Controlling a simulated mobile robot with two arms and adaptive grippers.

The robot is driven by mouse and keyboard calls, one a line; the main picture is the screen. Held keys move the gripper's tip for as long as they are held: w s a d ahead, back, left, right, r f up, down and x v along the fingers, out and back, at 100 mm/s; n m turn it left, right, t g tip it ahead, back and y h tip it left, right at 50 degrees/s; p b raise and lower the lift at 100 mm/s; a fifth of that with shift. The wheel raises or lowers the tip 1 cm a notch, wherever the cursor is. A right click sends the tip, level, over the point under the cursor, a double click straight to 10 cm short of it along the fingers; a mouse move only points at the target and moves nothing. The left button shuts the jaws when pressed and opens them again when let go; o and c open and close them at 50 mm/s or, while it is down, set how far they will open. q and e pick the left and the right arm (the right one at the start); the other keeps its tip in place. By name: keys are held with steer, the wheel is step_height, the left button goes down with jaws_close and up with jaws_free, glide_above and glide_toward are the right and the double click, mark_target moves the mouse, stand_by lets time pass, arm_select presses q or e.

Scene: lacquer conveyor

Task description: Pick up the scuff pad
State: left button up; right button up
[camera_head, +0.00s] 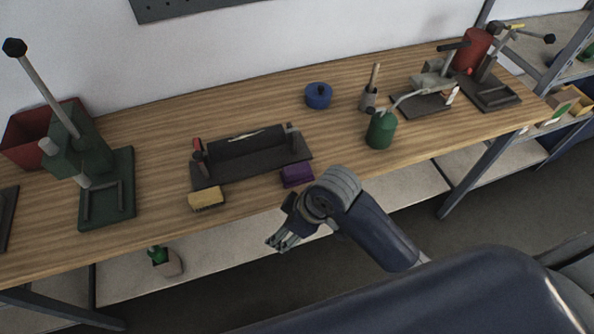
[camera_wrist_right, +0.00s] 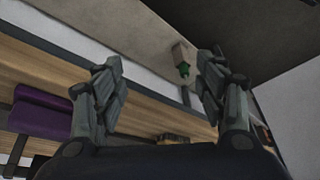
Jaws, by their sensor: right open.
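A purple block also shows at the left of the right wrist view (camera_wrist_right: 38,112), partly behind a finger. My right gripper (camera_head: 281,239) hangs in front of the bench edge, below and slightly left of the pad, apart from it. Its two fingers are spread with nothing between them in the right wrist view (camera_wrist_right: 160,78). My left gripper is not in view.
A yellow brush (camera_head: 206,201) lies left of the pad at the bench edge. The dark tray (camera_head: 250,153) stands behind. A green can (camera_head: 380,130) and a blue pot (camera_head: 318,96) stand farther back.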

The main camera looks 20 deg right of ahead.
steer(key=w+a+r+n+g, duration=0.1)
steer(key=w+a+r+n, duration=0.1)
steer(key=w+r+n, duration=0.15)
step_height(320, 180, up, 9)
steer(key=n+g+h, duration=0.2)
steer(key=n+h, duration=0.2)
steer(key=n, duration=0.1)
glide_above(297, 169)
steer(key=f, duration=0.1)
steer(key=f+p, duration=0.1)
steer(key=f, duration=0.2)
steer(key=shift+w+d+f, duration=0.15)
steer(key=shift+d+f, duration=0.15)
steer(key=shift+d, duration=0.05)
steer(key=f, duration=0.1)
steer(key=f+p, duration=0.1)
steer(key=f, duration=0.1)
steer(key=f+p, duration=0.1)
steer(key=f, duration=0.1)
steer(key=shift+a, duration=0.3)
steer(key=shift+f, duration=0.2)
steer(key=c, duration=1.5)
